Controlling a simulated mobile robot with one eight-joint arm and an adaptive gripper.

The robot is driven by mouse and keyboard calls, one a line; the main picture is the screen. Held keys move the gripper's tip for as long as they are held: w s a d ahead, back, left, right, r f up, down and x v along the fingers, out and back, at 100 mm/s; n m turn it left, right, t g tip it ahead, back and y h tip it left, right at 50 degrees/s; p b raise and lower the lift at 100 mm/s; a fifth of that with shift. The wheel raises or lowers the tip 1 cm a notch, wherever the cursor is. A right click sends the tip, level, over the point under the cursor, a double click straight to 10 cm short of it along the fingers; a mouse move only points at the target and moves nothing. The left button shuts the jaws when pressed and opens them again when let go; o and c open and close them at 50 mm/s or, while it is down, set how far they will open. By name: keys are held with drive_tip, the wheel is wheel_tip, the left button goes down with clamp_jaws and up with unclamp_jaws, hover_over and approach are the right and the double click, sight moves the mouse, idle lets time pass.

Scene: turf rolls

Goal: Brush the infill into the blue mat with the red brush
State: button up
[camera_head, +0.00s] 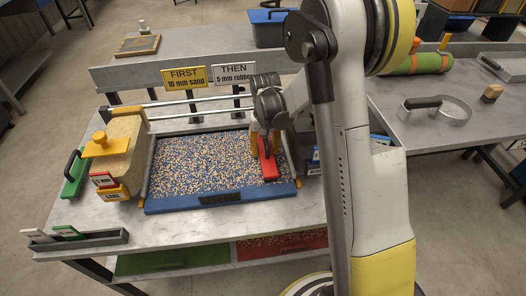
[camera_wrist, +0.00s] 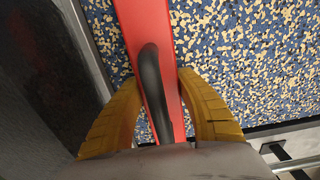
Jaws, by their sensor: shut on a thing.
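The blue mat (camera_head: 205,165) lies in a blue-fronted frame (camera_head: 222,200) on the grey table, its surface speckled with tan infill. The same speckled mat fills the upper part of the wrist view (camera_wrist: 245,60). My gripper (camera_head: 264,138) is over the mat's right end. Its yellow fingers (camera_wrist: 160,118) are on either side of the red brush (camera_head: 268,170), shut on it. In the wrist view the red brush (camera_wrist: 147,22) has a black grip strip and runs up between the fingers. The brush's underside is hidden, so I cannot tell whether it touches the mat.
A sand hopper (camera_head: 122,155) with yellow knob stands at the mat's left on rails. Two signs, "FIRST 10 mm sand" (camera_head: 186,78) and "THEN 5 mm rubber" (camera_head: 235,72), stand behind. A grey tray (camera_head: 80,241) is front left. A blue box (camera_head: 268,30) is at the back.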

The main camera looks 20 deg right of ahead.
wheel_tip(320, 180, up, 8)
drive_tip(key=p, duration=0.5)
drive_tip(key=shift+d+r, duration=0.1)
drive_tip(key=shift+r, duration=0.05)
